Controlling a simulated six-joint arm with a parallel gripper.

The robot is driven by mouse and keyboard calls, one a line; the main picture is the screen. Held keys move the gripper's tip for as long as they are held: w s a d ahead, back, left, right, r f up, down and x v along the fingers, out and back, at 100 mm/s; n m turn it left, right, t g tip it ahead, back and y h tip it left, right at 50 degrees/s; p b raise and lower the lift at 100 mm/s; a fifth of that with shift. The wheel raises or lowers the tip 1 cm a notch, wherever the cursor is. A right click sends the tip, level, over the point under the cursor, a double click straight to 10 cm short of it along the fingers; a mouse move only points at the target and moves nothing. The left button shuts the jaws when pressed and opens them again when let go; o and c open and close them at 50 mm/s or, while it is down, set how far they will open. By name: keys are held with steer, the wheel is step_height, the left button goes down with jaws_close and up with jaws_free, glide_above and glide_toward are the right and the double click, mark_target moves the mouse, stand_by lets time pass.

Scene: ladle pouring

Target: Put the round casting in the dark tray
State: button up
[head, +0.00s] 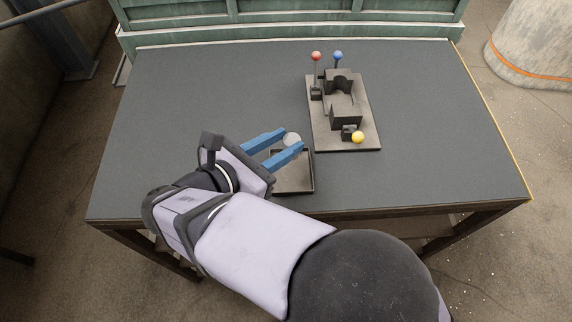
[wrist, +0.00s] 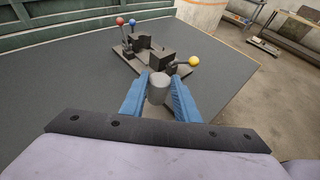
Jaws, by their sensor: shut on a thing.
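The round casting (head: 292,139) is a small light-grey cylinder. My gripper (head: 294,144) is shut on it, with the blue fingers on either side. In the wrist view the casting (wrist: 157,88) stands out between the tips of the two blue fingers (wrist: 158,92). The dark tray (head: 312,180) is a shallow square tray near the table's front edge. In the head view the casting and fingers show over the tray's far edge, and how high they are above it is hard to tell. My gripper hides part of the tray. The tray is not visible in the wrist view.
A dark fixture (head: 345,113) on a base plate stands right of and behind the tray. It has levers with a red knob (head: 316,56), a blue knob (head: 338,55) and a yellow knob (head: 358,137). The table (head: 200,85) is clear at left and far right.

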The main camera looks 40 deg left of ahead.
steer(key=shift+f+p, duration=0.8)
steer(key=shift+f, duration=3.25)
steer(key=shift+f, duration=0.2)
steer(key=o, duration=1.1)
steer(key=shift+r, duration=0.15)
steer(key=shift+r, duration=0.1)
steer(key=shift+b+v, duration=0.8)
steer(key=shift+v, duration=1.95)
